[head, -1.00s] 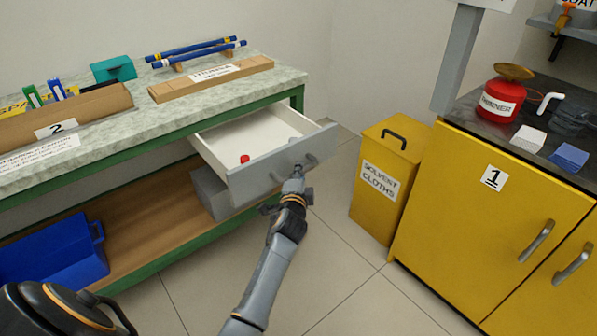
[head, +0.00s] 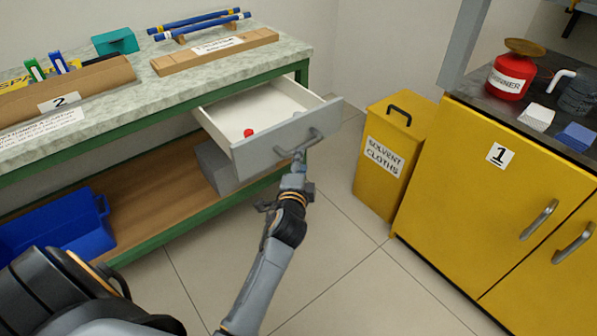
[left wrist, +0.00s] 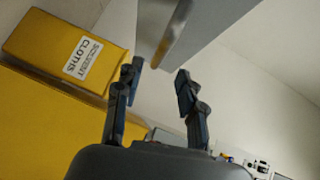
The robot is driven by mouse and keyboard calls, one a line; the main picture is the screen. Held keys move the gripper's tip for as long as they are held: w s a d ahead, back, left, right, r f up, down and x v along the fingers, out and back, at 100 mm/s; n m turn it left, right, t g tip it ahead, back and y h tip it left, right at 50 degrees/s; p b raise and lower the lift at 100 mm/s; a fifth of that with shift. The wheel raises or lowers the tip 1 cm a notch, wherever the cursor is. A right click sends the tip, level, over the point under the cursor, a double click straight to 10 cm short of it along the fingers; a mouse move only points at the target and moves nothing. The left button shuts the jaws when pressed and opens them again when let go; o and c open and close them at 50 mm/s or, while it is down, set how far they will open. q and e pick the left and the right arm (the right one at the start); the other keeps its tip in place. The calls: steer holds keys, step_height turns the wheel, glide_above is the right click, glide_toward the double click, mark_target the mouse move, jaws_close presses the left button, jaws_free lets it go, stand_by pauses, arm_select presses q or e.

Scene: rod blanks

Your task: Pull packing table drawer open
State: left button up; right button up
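The grey drawer (head: 262,150) under the packing table (head: 200,100) stands pulled well out, its white inside showing with a small red item (head: 249,132) in it. Its bar handle (head: 311,141) is on the front panel. My left gripper (head: 299,158) is just below and in front of the handle. In the left wrist view, the left gripper (left wrist: 159,73) has its fingers apart with nothing between them. The handle (left wrist: 176,35) lies beyond the fingertips, apart from them. My right gripper is not in view.
A yellow solvent cloths bin (head: 391,150) stands to the right of the drawer, beside a yellow cabinet (head: 480,190). A blue crate (head: 55,228) sits on the lower shelf (head: 150,185). The floor in front of the drawer is clear.

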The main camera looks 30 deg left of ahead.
arm_select(q)
steer(key=v, duration=0.4)
stand_by(0.4)
steer(key=s+d+f+n+g+h+p, duration=0.4)
steer(key=s+f+g, duration=0.3)
steer(key=s+f, duration=0.8)
steer(key=s+d+f+n+g+h+p, duration=0.2)
steer(key=s+d+f+n+g+p, duration=0.3)
steer(key=s+f, duration=0.95)
steer(key=s+a+f+g+p, duration=0.1)
steer(key=s+a+f+p, duration=0.1)
steer(key=s+p, duration=0.3)
steer(key=s+a+f+g+p, duration=0.1)
steer(key=s+p, duration=0.4)
steer(key=s, duration=0.7)
step_height(320, 180, down, 2)
steer(key=shift+a+f+n, duration=0.1)
steer(key=shift+a+n, duration=0.2)
steer(key=shift+a, duration=0.2)
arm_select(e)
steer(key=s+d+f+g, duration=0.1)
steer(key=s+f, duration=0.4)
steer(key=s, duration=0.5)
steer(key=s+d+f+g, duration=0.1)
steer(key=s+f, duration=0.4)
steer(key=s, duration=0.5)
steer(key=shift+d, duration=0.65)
